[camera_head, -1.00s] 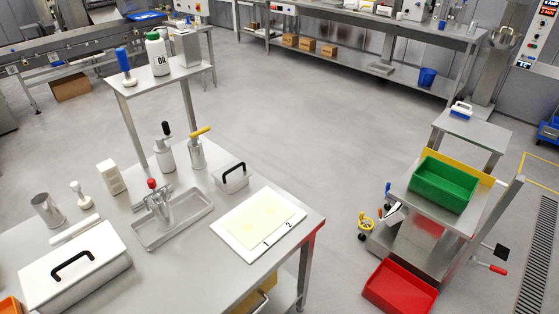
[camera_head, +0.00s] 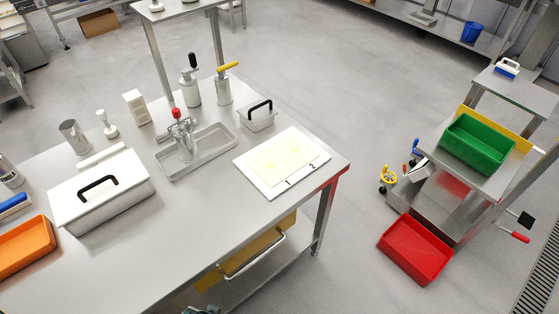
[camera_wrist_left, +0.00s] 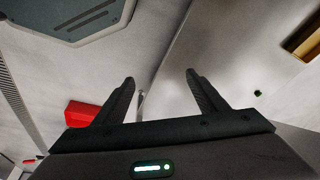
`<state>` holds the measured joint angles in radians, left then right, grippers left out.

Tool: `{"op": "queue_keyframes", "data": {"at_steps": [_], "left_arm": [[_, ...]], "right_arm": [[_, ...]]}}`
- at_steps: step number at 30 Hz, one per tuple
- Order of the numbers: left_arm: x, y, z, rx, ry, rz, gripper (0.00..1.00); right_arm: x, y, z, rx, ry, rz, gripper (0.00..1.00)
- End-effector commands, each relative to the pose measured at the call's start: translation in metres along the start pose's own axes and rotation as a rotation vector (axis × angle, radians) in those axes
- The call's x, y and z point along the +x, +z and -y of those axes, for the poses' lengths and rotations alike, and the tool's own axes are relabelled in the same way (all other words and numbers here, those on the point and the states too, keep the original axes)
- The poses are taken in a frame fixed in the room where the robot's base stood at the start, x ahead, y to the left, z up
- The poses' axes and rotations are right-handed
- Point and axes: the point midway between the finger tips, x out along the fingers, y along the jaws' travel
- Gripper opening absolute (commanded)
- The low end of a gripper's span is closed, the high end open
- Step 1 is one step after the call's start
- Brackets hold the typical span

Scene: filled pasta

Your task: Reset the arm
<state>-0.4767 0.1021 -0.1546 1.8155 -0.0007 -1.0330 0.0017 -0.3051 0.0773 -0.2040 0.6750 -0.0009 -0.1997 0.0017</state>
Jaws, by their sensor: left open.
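My left gripper (camera_wrist_left: 161,82) shows in the left wrist view with its two dark fingers spread apart. Nothing is between them, and pale grey surfaces lie beyond. Neither gripper can be clearly made out in the head view. A small grey mechanical part (camera_head: 200,311) shows at the bottom edge of the head view, too cropped to identify. My right gripper is not seen.
The steel table (camera_head: 235,225) holds a white lidded box (camera_head: 125,200), an orange tray (camera_head: 28,247), a steel tray (camera_head: 215,150) and a white board (camera_head: 250,178).

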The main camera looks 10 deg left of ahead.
Motion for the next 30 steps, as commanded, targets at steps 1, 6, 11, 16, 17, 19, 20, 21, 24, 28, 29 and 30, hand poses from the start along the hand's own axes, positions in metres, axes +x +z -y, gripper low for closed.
{"op": "queue_keyframes", "data": {"at_steps": [1,6,11,16,17,19,20,21,24,28,29,30], "left_arm": [[0.028,0.013,-0.002,0.001,0.002,0.009,0.66],[0.097,0.053,-0.007,0.008,0.008,0.013,0.66],[0.152,0.098,-0.012,0.014,0.014,0.018,0.66],[0.199,0.150,-0.016,0.021,0.019,0.022,0.66],[0.205,0.160,-0.016,0.022,0.020,0.023,0.66],[0.218,0.178,-0.017,0.025,0.022,0.023,0.66],[0.222,0.186,-0.018,0.026,0.022,0.023,0.66],[0.227,0.195,-0.018,0.028,0.023,0.023,0.66],[0.234,0.211,-0.018,0.030,0.025,0.024,0.66],[0.237,0.221,-0.018,0.032,0.025,0.021,0.66],[0.237,0.222,-0.018,0.032,0.026,0.022,0.66],[0.237,0.222,-0.018,0.032,0.026,0.022,0.66]], "right_arm": [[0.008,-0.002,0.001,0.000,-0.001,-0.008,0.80],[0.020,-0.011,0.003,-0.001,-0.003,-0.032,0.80],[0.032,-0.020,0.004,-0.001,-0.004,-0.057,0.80],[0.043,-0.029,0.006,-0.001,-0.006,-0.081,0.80],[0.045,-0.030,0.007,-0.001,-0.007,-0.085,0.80],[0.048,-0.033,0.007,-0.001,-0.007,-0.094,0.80],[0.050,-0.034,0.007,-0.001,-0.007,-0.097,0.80],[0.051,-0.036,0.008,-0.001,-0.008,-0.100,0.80],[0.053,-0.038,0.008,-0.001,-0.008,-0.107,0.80],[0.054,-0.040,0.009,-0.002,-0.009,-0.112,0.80],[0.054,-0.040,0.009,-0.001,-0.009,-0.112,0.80],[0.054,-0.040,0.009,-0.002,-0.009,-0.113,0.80]]}}
